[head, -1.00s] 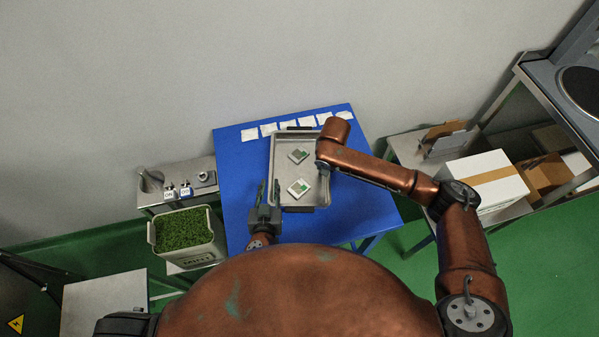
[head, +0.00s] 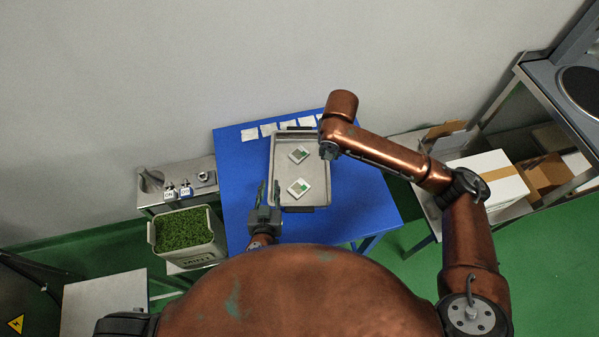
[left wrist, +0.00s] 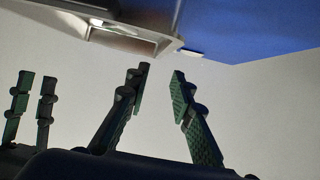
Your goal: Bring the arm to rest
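My left gripper (head: 269,194) is open and empty, its fingers upright at the left side of the metal tray (head: 305,208). In the left wrist view its fingers (left wrist: 158,90) stand apart with nothing between them, and the tray's edge (left wrist: 150,38) shows above. My right arm (head: 385,150) reaches in from the right over the tray's right side and the table. Two small white-and-green packets (head: 299,155) (head: 299,187) lie in the tray, apart from each other.
The tray lies on a blue table (head: 240,165). Several white packets (head: 269,130) line its back edge. A bin of green leaves (head: 184,229) and a metal stand (head: 178,180) are at the left. A white box (head: 485,176) and cartons stand at the right. The table's front right is clear.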

